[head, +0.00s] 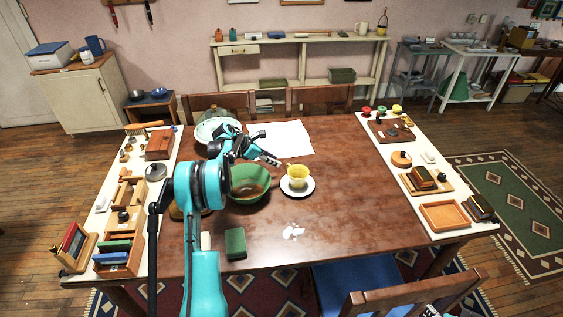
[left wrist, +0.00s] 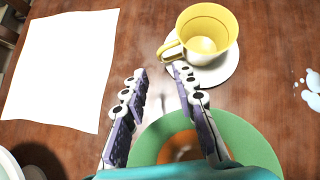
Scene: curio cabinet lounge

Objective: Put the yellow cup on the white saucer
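The yellow cup (head: 298,172) stands upright on the white saucer (head: 297,190), right of the green bowl on the table. In the left wrist view the cup (left wrist: 206,32) shows its open rim and inside, with its handle toward my gripper, over the saucer (left wrist: 215,75). My left gripper (head: 273,161) is just left of the cup. In the left wrist view the fingers of my left gripper (left wrist: 161,72) are apart with nothing between them. The right fingertip is close to the cup's handle; I cannot tell whether they touch. My right gripper is not visible.
The green bowl (head: 250,184) is under my left arm. A white sheet (head: 283,139) lies behind the cup, and a pale plate (head: 217,130) is at the back left. A white spill (head: 293,232) and a green box (head: 235,244) are in front. The table right of the saucer is clear.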

